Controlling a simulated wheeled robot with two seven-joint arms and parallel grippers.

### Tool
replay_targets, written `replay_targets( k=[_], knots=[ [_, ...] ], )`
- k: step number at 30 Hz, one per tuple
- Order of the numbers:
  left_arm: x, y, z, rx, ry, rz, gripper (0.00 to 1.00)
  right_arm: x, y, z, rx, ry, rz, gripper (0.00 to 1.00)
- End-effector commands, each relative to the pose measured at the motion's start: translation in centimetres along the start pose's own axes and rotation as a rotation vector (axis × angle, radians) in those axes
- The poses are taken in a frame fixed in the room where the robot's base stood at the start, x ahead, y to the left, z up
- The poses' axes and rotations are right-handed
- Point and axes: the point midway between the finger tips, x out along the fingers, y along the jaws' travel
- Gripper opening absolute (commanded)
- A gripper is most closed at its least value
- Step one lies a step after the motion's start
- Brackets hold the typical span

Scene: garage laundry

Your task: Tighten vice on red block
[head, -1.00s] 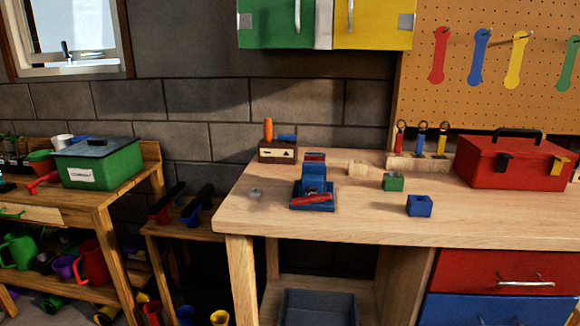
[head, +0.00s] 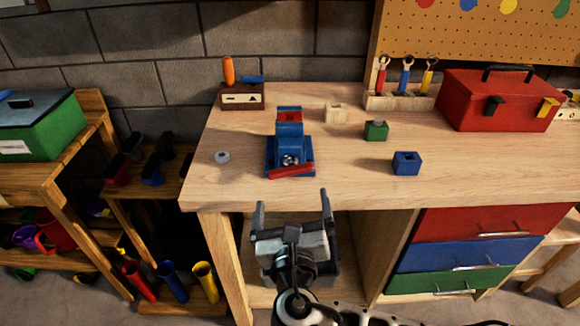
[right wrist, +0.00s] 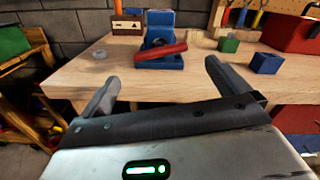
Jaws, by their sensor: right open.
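The blue vice (head: 289,150) stands on the workbench, left of its middle. Its red handle bar (head: 291,171) lies across the front, slightly tilted. A red block (head: 289,114) shows at the back of the vice, by its jaws; I cannot tell how tightly it is held. My right gripper (head: 292,198) is open and empty, in front of the bench edge and below the vice. In the right wrist view the red handle bar (right wrist: 161,52) is ahead, between the two fingers and apart from them. My left gripper is not in view.
On the workbench (head: 240,190) are a blue block (head: 406,163), a green block (head: 376,131), a wooden block (head: 336,113) and a grey round piece (head: 222,157). A red toolbox (head: 498,100) stands at the right. The bench front is clear.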

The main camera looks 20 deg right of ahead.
Motion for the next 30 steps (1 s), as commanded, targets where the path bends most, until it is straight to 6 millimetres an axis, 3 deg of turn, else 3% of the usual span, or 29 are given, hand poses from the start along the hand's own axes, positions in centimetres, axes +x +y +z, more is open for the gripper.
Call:
replay_targets(
  k=[6, 15, 27, 28, 30],
  knots=[
    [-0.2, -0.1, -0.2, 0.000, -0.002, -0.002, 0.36, 5.0, -0.1, 0.2, -0.001, -0.002, -0.002, 1.00],
    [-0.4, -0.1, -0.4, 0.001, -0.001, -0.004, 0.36, 9.4, 0.0, 0.0, 0.001, 0.001, 0.000, 1.00],
    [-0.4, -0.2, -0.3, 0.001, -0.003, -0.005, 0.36, 10.2, 0.1, 0.0, 0.002, 0.002, 0.002, 1.00],
    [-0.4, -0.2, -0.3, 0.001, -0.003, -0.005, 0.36, 10.2, 0.1, 0.0, 0.002, 0.002, 0.002, 0.97],
    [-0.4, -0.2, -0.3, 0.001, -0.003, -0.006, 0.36, 10.2, 0.1, 0.0, 0.002, 0.002, 0.002, 0.78]
  ],
)
